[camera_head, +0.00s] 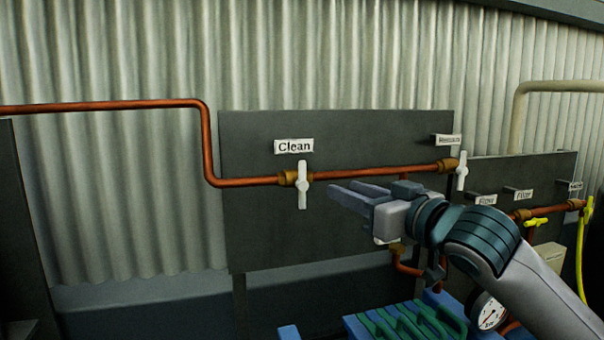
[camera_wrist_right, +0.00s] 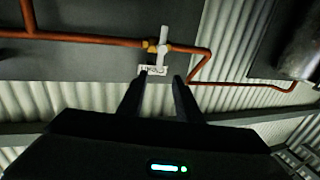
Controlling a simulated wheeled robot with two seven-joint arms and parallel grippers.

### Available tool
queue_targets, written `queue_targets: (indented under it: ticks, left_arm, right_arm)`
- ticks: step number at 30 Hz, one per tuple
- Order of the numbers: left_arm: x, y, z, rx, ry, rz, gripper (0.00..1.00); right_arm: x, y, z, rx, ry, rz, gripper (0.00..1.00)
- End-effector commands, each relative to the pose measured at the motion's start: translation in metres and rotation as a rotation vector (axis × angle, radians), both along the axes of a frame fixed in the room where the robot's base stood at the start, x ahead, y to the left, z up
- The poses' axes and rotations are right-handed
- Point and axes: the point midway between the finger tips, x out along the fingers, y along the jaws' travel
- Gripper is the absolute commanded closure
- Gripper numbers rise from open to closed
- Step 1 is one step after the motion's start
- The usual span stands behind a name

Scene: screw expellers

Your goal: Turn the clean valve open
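The clean valve (camera_head: 303,185) has a white lever handle standing upright across a copper pipe, with a brass fitting at its left. The white "Clean" label (camera_head: 293,146) is just above it. My right gripper (camera_head: 347,192) is to the right of the valve, its fingers pointing left toward it, apart from the handle. In the right wrist view the gripper (camera_wrist_right: 160,79) is open and empty, and the clean valve (camera_wrist_right: 163,46) appears ahead beyond the fingertips, with the label upside down. My left gripper is out of view.
A second white-handled valve (camera_head: 461,170) is farther right on the same dark panel (camera_head: 260,240). Yellow-handled valves (camera_head: 536,222), a pressure gauge (camera_head: 489,312) and green-and-blue parts (camera_head: 410,322) are at the lower right. The space left of the clean valve is free.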

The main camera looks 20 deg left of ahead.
Motion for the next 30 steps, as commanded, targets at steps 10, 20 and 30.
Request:
queue_targets:
  ticks: [10,20,30]
  left_arm:
    - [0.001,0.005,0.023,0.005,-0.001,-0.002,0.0]
    - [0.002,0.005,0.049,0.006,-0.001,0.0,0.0]
    - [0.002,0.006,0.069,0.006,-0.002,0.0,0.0]
  right_arm:
    - [0.03,0.036,0.003,-0.001,0.002,0.001,0.68]
    - [0.069,0.08,0.004,-0.001,0.002,0.0,0.68]
    - [0.1,0.116,0.002,-0.001,0.001,0.0,0.68]
